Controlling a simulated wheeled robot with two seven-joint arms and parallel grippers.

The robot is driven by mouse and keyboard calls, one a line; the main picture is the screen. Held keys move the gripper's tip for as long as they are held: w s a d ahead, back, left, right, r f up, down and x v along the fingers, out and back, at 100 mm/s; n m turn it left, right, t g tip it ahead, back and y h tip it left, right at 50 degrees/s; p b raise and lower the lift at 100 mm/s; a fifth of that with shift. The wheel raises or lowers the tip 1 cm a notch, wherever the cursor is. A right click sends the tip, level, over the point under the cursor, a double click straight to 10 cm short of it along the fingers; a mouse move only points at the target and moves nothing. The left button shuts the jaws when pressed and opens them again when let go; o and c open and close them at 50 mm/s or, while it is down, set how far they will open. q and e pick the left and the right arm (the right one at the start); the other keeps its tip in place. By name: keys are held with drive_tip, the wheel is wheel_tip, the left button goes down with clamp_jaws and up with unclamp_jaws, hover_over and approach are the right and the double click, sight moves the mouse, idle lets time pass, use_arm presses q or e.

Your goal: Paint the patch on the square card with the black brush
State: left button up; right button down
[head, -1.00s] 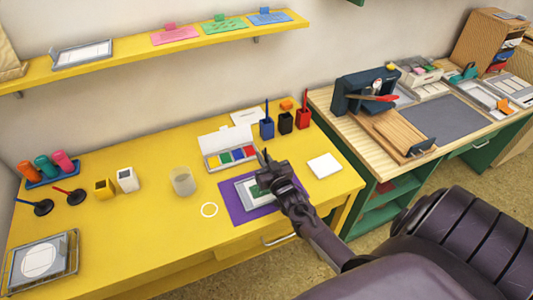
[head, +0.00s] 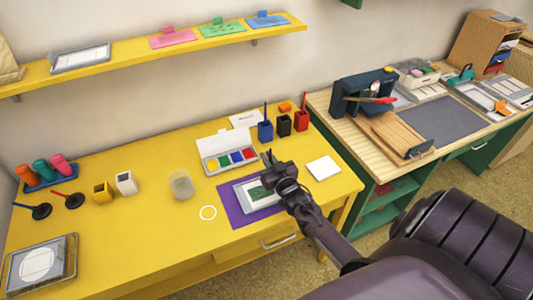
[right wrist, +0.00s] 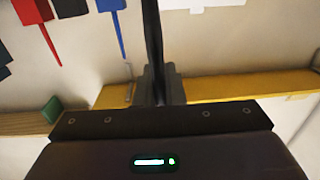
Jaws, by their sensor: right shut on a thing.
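A card (head: 244,198) with a grey-white border and a dark green patch (head: 260,191) lies on a purple mat (head: 236,215) at the front of the yellow table. My right gripper (head: 268,160) is over the far right part of the card and covers some of it. It is shut on the black brush; its dark handle (right wrist: 152,40) stands between the fingers in the right wrist view. The brush tip is hidden, so I cannot tell whether it touches the card. The black cup (head: 284,125) holds no visible brush. My left gripper is not in view.
An open paint box (head: 212,148) stands behind the mat, with blue, black and red (head: 302,121) cups beyond it. A clear water cup (head: 180,184) is left of the mat. A white square (head: 323,168) lies to the right. The front middle of the table is clear.

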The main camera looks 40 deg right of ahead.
wheel_tip(320, 180, up, 7)
drive_tip(key=a+p, duration=0.2)
drive_tip(key=p, duration=0.4)
drive_tip(key=shift+w+a, duration=0.15)
drive_tip(key=shift+w, duration=0.1)
idle(0.7)
drive_tip(key=shift+f, duration=0.1)
